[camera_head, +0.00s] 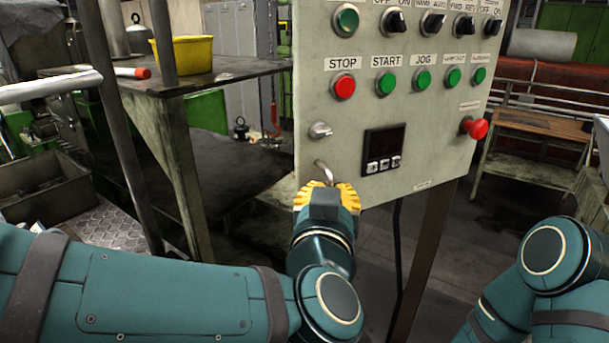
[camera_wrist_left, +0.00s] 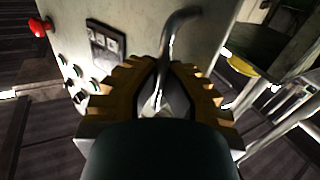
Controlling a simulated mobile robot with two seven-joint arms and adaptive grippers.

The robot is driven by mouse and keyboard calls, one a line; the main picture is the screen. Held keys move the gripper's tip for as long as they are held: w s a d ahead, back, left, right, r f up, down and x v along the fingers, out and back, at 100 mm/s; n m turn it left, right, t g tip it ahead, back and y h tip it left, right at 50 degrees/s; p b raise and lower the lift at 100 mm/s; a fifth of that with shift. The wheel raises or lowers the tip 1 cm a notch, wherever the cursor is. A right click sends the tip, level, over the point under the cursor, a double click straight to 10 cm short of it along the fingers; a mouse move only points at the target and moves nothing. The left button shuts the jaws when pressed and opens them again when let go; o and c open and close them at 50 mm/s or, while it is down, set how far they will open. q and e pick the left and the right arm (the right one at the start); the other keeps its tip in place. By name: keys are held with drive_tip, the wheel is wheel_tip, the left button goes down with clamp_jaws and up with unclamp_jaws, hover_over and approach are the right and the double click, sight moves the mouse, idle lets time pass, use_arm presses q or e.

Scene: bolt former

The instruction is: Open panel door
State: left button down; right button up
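The panel door (camera_head: 300,180) is the light grey front of an upright control box and looks closed. A bent metal handle (camera_head: 325,172) sticks out at its lower left. My left gripper (camera_head: 327,188), with yellow ridged fingers, is at this handle. In the left wrist view the handle (camera_wrist_left: 170,50) runs between the fingertips of my left gripper (camera_wrist_left: 165,75), which close in around it; the contact is partly hidden in shadow. My right arm shows at the lower right of the head view, but its gripper is out of view.
The panel carries a red stop button (camera_head: 344,86), several green buttons, switches, a small display (camera_head: 384,149) and a red emergency knob (camera_head: 474,128). A metal table (camera_head: 215,80) with a yellow bin (camera_head: 184,54) stands at left. A wooden bench (camera_head: 545,125) stands at right.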

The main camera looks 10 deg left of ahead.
use_arm(q)
drive_tip(key=s+d+n+y, duration=0.1)
drive_tip(key=s+d+y, duration=0.1)
drive_tip(key=s+d, duration=1)
drive_tip(key=shift+d+b, duration=0.35)
drive_tip(key=shift+d, duration=1.75)
drive_tip(key=c, duration=1.1)
unclamp_jaws()
drive_tip(key=shift+o, duration=0.2)
drive_tip(key=shift+a, duration=0.1)
drive_tip(key=shift+s, duration=0.1)
